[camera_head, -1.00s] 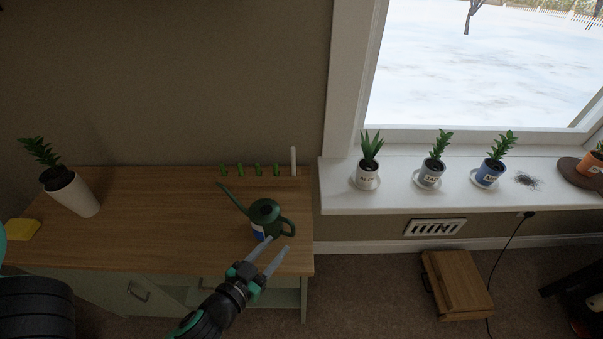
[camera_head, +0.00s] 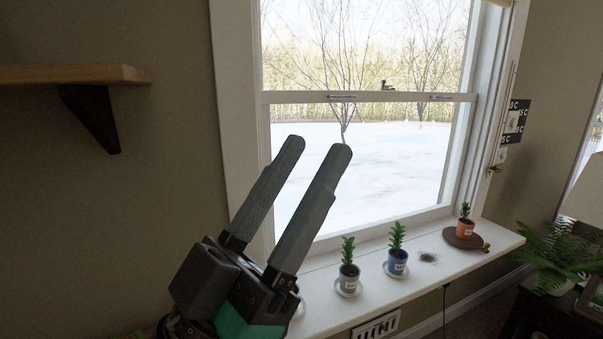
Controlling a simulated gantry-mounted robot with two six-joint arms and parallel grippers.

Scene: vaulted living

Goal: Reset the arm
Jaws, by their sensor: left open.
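My left gripper (camera_head: 314,160) is large and close to the camera, left of centre. Its two grey fingers point up and to the right, apart from each other, with nothing between them. It stands in front of the window (camera_head: 390,165) and hides the left end of the white sill (camera_head: 365,300). My right gripper is not in view.
A wooden shelf (camera_head: 75,75) juts out at upper left. A fern (camera_head: 560,255) is at right.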

